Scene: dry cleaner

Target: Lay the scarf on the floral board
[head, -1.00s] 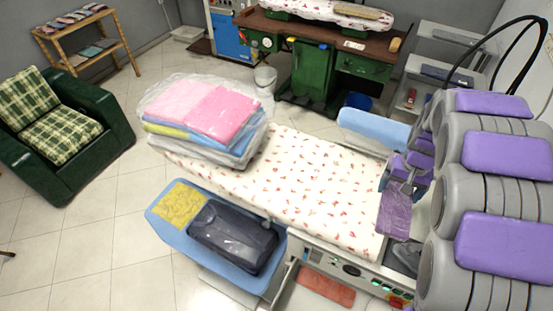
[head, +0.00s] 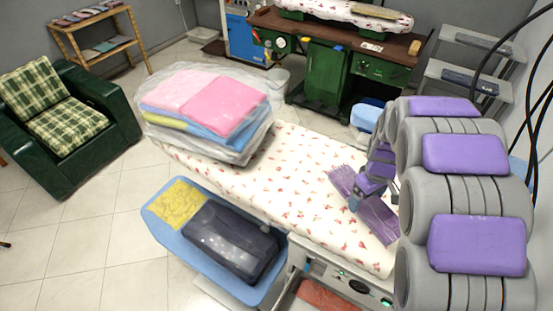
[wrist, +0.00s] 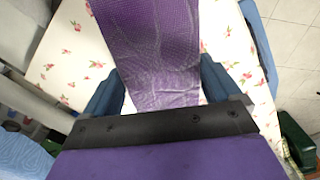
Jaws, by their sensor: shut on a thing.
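The purple patterned scarf (head: 376,217) is over the right end of the white floral board (head: 265,183), stretched out flat. I cannot tell if all of it touches the cloth. My gripper (head: 354,202) is shut on the scarf, low over the board. In the wrist view, the scarf (wrist: 150,45) runs away from between the blue fingers of my gripper (wrist: 160,88), with the floral board (wrist: 68,58) on both sides. The gripped part of the scarf is partly hidden by my gripper.
A stack of bagged folded laundry (head: 205,110) covers the board's far left end. A blue tray (head: 190,252) with a yellow cloth (head: 178,204) and a dark wrapped bundle (head: 230,240) sits along the near side. The middle of the board is clear.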

